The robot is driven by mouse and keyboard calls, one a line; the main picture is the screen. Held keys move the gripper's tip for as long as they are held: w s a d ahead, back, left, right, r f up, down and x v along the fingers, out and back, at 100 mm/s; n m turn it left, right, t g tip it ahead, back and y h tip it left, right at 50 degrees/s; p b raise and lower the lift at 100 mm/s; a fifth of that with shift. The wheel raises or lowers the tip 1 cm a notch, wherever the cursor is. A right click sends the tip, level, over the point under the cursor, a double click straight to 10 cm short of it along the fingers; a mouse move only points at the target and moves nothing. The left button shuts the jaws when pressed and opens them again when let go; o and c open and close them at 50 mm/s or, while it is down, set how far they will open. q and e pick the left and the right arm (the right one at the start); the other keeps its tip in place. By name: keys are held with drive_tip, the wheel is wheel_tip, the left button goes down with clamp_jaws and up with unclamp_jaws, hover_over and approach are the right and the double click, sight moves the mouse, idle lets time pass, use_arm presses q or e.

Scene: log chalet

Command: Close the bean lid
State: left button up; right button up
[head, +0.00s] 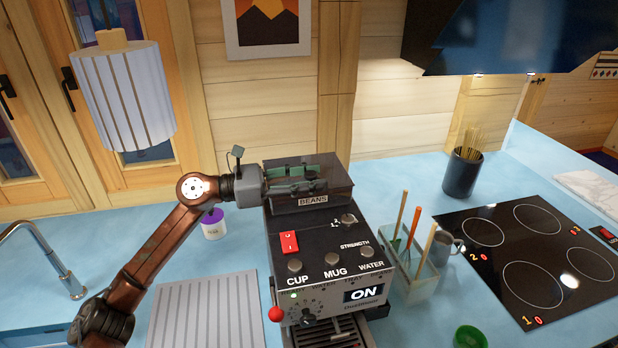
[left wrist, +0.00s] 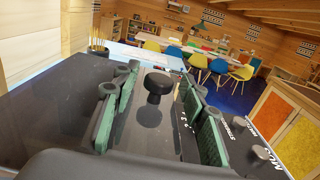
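The coffee machine (head: 316,245) stands on the blue counter. Its dark, see-through bean box (head: 335,201), labelled BEANS, is at the back of its top. My left gripper (head: 322,174) reaches in from the left, over the box. Its two green-padded fingers are apart in the left wrist view (left wrist: 155,112). A black knob (left wrist: 158,84) stands between and beyond them on a glossy dark surface, apparently the lid. The fingers do not visibly grip it. I cannot tell how far the lid is open, as my gripper covers much of it. My right gripper is out of view.
A utensil holder (head: 414,284) stands right of the machine, and a cooktop (head: 500,242) lies farther right. A purple-lidded jar (head: 213,227) sits near my left forearm. A ribbed board (head: 207,315) lies left of the machine.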

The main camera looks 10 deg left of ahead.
use_arm(q)
drive_tip(key=shift+a, duration=0.1)
drive_tip(key=v, duration=1.2)
